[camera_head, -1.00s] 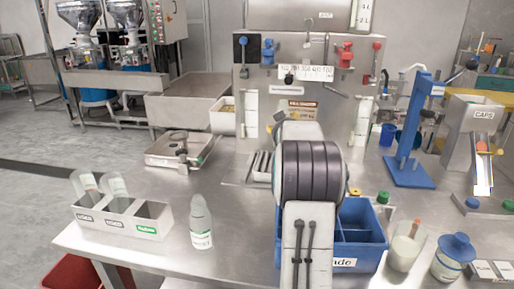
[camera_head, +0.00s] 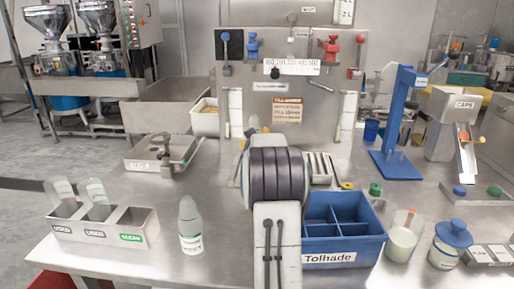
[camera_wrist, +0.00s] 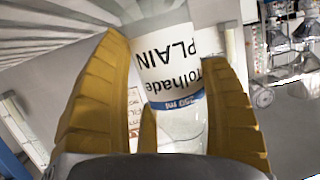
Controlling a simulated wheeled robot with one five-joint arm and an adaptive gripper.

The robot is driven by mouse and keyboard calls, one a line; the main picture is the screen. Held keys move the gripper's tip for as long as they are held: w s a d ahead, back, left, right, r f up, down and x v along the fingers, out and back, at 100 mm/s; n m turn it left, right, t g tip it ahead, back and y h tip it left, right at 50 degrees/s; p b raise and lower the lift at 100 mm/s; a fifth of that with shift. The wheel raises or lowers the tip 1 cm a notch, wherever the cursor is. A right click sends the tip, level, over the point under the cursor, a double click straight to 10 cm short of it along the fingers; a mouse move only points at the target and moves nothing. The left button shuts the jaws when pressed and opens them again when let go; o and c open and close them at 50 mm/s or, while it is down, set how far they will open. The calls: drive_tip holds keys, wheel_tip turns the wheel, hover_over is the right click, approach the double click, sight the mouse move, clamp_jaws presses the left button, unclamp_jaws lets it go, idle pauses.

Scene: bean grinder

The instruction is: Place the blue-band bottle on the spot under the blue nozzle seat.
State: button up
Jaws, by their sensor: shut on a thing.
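My gripper (camera_wrist: 163,50) has yellow ribbed fingers, closed around a clear bottle (camera_wrist: 176,78) in the wrist view. The bottle has a white "Tolhade PLAIN" label with a blue band (camera_wrist: 178,103); the label's text appears upside down. In the head view my arm hides most of the gripper and the bottle. The filling stand (camera_head: 290,85) is behind my arm. The blue nozzle seat (camera_head: 251,46) is at its upper left and a red one (camera_head: 332,47) at its upper right. The spot below the blue seat is hidden or unclear.
A blue divided "Tolhade" crate (camera_head: 345,258) is right of my arm. A grey three-slot holder (camera_head: 100,232) and a loose bottle (camera_head: 190,228) are at left. A blue press (camera_head: 398,120), caps chute (camera_head: 455,125) and blue-lidded jar (camera_head: 452,243) are at right. The front-left tabletop is partly clear.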

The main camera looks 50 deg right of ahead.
drive_tip(key=shift+f, duration=0.2)
drive_tip(key=o, duration=0.7)
drive_tip(key=shift+c, duration=0.2)
drive_tip(key=shift+r, duration=0.1)
drive_tip(key=shift+r, duration=0.15)
drive_tip(key=v, duration=1.2)
drive_tip(key=shift+a, duration=0.1)
